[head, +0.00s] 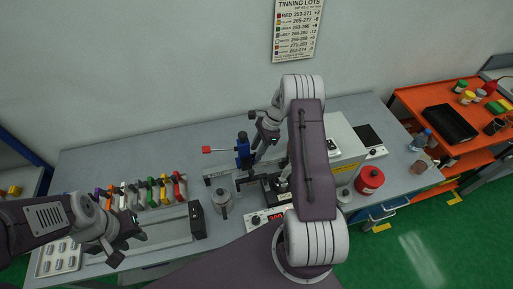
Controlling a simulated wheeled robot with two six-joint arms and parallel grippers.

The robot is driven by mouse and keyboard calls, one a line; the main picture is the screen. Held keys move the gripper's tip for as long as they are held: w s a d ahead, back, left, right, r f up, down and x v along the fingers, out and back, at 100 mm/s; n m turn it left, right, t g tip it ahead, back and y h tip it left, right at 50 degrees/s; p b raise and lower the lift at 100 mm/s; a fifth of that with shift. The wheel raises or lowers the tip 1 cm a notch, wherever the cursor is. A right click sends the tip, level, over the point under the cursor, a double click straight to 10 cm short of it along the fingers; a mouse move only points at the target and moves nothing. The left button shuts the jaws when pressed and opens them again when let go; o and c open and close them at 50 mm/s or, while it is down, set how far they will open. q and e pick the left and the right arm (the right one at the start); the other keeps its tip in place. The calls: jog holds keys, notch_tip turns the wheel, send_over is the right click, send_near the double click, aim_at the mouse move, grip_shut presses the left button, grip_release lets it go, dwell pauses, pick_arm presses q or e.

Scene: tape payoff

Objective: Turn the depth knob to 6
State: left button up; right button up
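I cannot pick out the depth knob or its numbers with certainty at this size. A blue upright fixture (243,152) with a red-ended lever (207,150) stands mid-bench. My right gripper (259,151) points down just right of the blue fixture, and its fingers are too small to tell open from shut. My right arm covers part of the bench behind it. My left gripper (129,246) hangs over the front left of the bench, fingers spread, with nothing visible between them.
A unit with a red display (275,217) sits at the bench front. A metal canister (222,203) stands left of it. A rack of coloured handles (150,193) is at left. A red tin (370,179) and a pale machine (345,140) are at right. The back left bench is clear.

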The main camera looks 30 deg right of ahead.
jog(key=shift+s+a+f, duration=0.1)
jog(key=shift+s+f, duration=0.05)
jog(key=shift+f, duration=0.05)
grip_shut()
jog(key=shift+w+f+n+g+b, duration=0.25)
jog(key=shift+n+g+b, duration=0.15)
jog(key=shift+n+b, duration=0.5)
jog(key=shift+n+g, duration=0.3)
jog(key=shift+n, duration=0.4)
jog(key=shift+r+n+b, duration=0.25)
jog(key=shift+n+b, duration=0.05)
jog(key=shift+n, duration=0.3)
grip_release()
